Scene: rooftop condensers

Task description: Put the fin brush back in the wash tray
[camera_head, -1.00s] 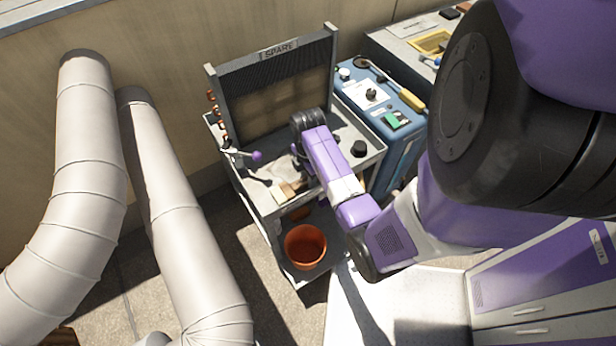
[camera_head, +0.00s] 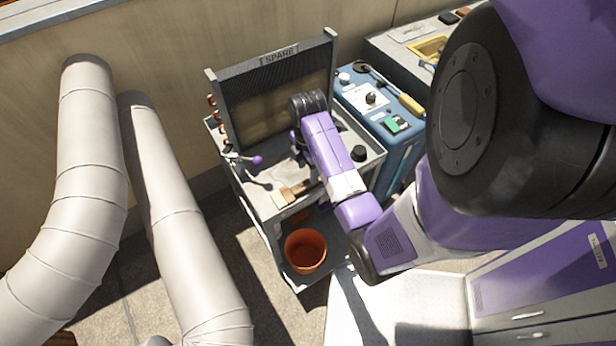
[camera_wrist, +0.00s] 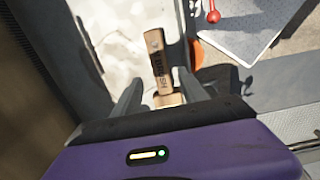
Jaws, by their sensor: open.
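The fin brush (camera_head: 290,196) is a wooden block lying on the top of the grey cart, near its front edge. In the wrist view the brush (camera_wrist: 160,62) shows its lettered wooden body, pointing away from my gripper. My gripper (camera_wrist: 162,88) is open, with one finger on each side of the brush's near end; contact cannot be told. In the head view my wrist hides the fingers. No wash tray can be identified for certain; a yellow-lined recess (camera_head: 428,48) shows at the top right, partly cut off by my arm.
A finned panel marked SPARE (camera_head: 275,90) stands at the cart's back. A lever with a purple knob (camera_head: 257,160) is at its left. An orange bucket (camera_head: 305,250) is on the lower shelf. A blue unit (camera_head: 380,105) stands right; large pipes (camera_head: 185,220) stand left.

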